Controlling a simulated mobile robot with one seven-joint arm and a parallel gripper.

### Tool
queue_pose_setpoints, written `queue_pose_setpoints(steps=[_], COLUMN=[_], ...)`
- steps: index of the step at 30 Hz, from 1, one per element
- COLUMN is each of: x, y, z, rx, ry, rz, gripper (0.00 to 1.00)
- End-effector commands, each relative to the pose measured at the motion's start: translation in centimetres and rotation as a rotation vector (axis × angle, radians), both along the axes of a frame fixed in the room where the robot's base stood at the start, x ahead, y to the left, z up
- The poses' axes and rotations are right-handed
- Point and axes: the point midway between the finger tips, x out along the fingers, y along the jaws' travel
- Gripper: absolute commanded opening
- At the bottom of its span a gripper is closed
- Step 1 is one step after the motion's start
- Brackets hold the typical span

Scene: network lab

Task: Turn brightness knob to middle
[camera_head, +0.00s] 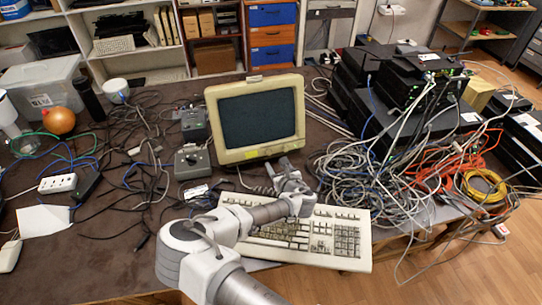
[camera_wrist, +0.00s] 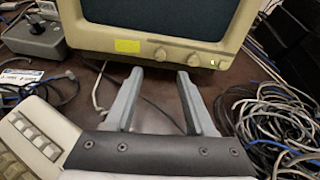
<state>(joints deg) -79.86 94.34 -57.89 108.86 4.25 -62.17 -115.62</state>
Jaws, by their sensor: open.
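The beige monitor (camera_head: 255,118) with a dark screen stands on the table, and its lower front shows in the wrist view (camera_wrist: 120,44). Two round beige knobs sit on its lower front edge: a left knob (camera_wrist: 160,54) and a right knob (camera_wrist: 193,59). I cannot tell which one is for brightness or read their angles. My gripper (camera_wrist: 158,73) is open and empty, below and in front of the knobs. In the picture the left knob appears between the fingertips, and the right knob is right of them. In the head view my gripper (camera_head: 286,168) is at the monitor's lower front.
A beige keyboard (camera_head: 300,235) lies beneath my arm. Tangled cables (camera_head: 365,180) and stacked black devices (camera_head: 415,85) are on the right. Grey control boxes (camera_head: 193,161) stand left of the monitor. A yellow label (camera_wrist: 127,46) is left of the knobs.

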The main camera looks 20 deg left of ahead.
Motion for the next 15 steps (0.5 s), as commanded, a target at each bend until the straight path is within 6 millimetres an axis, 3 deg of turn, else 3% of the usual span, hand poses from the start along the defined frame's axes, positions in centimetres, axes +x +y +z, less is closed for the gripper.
queue_pose_setpoints(steps=[6, 15], x=[2.7, 5.3], y=[1.8, 3.6], z=[-1.4, -2.7], rx=[0.001, 0.000], ry=[0.001, 0.000], rz=[0.001, -0.001], gripper=[0.55, 0.55])
